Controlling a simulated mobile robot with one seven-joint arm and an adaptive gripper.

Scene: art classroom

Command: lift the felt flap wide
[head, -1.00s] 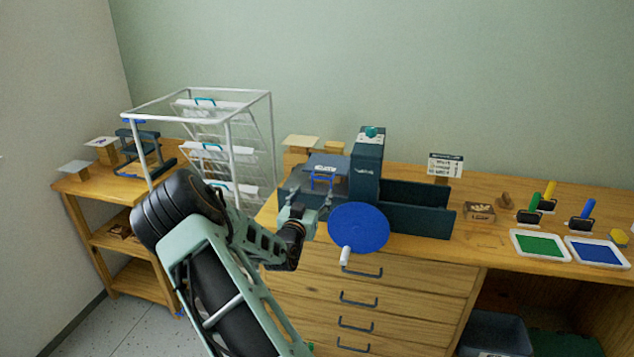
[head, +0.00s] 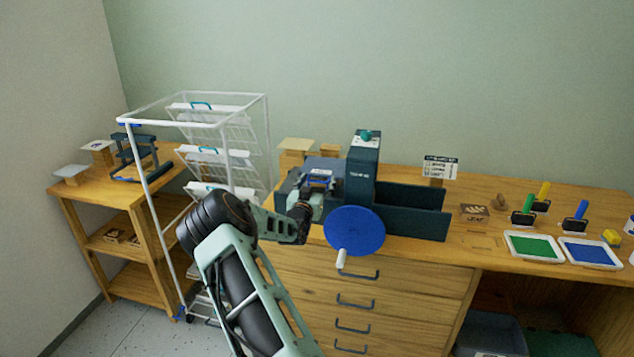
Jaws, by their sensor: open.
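The press (head: 363,178) stands on the wooden cabinet, with a dark upright housing, a long dark bed to its right and a big blue wheel (head: 355,231) with a white knob in front. A grey-blue flap (head: 328,163), apparently the felt flap, is at its left end, with a small label and a blue handle. My gripper (head: 318,185) is at the flap's front edge by the handle, jaws open. My wrist and the small scale hide the contact, so I cannot tell whether the fingers touch the handle.
A white wire drying rack (head: 204,123) stands close to the left of my arm. A low wooden shelf (head: 120,199) is beyond it. Green (head: 533,246) and blue (head: 590,252) ink trays and rollers lie at the right of the cabinet top.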

